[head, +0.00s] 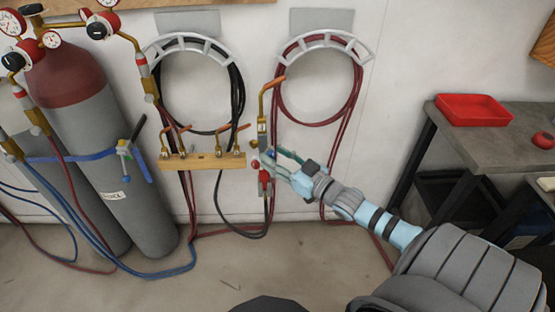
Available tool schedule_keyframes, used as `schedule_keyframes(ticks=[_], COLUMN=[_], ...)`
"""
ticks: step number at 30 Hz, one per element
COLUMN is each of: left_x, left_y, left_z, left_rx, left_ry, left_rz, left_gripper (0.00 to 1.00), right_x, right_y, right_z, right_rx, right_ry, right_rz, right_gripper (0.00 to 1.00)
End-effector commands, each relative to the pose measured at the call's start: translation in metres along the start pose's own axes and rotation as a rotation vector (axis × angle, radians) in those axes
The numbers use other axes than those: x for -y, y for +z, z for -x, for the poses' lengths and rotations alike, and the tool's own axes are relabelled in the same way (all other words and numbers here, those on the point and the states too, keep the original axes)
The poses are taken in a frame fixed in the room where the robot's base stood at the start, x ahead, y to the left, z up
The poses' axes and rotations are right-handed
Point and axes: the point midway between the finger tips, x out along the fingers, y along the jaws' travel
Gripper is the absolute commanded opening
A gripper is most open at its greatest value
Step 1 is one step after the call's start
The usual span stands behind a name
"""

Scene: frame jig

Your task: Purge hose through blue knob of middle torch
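A brass torch with an orange bent tip (266,104) stands upright by the wall, right of a wooden holder (205,161) that carries other brass fittings with orange levers. The torch has a small blue knob (270,154) and a red knob (255,164) low on its body. Which torch is the middle one, I cannot tell for sure. My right gripper (270,157) reaches in from the right, its green-grey fingers at the blue knob. The fingertips look apart with the knob between them; whether they press on it is too small to tell. My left gripper is not in view.
Red-topped grey gas cylinders (82,125) with gauges stand at left, strapped in blue. Black hose (240,95) and red hose (354,100) hang coiled on wall racks and trail to the floor. A workbench (490,150) with a red tray (472,110) is at right.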

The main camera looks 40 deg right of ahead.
Motion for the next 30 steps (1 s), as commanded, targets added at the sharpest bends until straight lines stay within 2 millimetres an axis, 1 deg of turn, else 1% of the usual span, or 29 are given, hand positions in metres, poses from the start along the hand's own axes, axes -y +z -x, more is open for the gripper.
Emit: schedule_keyframes(ticks=[1, 6, 7, 8, 14, 20, 26, 30], left_x=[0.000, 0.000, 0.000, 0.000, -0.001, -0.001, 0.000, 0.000], left_y=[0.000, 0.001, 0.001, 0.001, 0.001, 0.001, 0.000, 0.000], left_z=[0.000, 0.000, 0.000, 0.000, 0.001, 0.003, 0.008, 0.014], left_rx=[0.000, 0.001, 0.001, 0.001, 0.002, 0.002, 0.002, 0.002], left_ry=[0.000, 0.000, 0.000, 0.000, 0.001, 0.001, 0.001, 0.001], left_rz=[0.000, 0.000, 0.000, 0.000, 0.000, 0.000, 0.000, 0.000], left_gripper=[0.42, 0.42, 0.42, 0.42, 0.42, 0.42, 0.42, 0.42], right_x=[0.000, 0.000, 0.000, 0.000, 0.000, 0.000, 0.000, 0.001], right_y=[0.000, 0.000, 0.000, 0.000, 0.000, 0.000, -0.001, -0.001], right_z=[0.000, 0.000, 0.000, 0.000, 0.000, 0.000, 0.001, 0.001], right_rx=[0.000, 0.001, 0.000, 0.001, 0.001, 0.002, 0.003, 0.004], right_ry=[0.000, 0.000, 0.000, 0.000, 0.000, 0.001, 0.001, 0.001], right_rz=[0.000, 0.000, 0.000, 0.000, 0.006, 0.054, 0.168, 0.283], right_gripper=[0.34, 0.06, 0.02, 0.00, 0.00, 0.00, 0.00, 0.00])
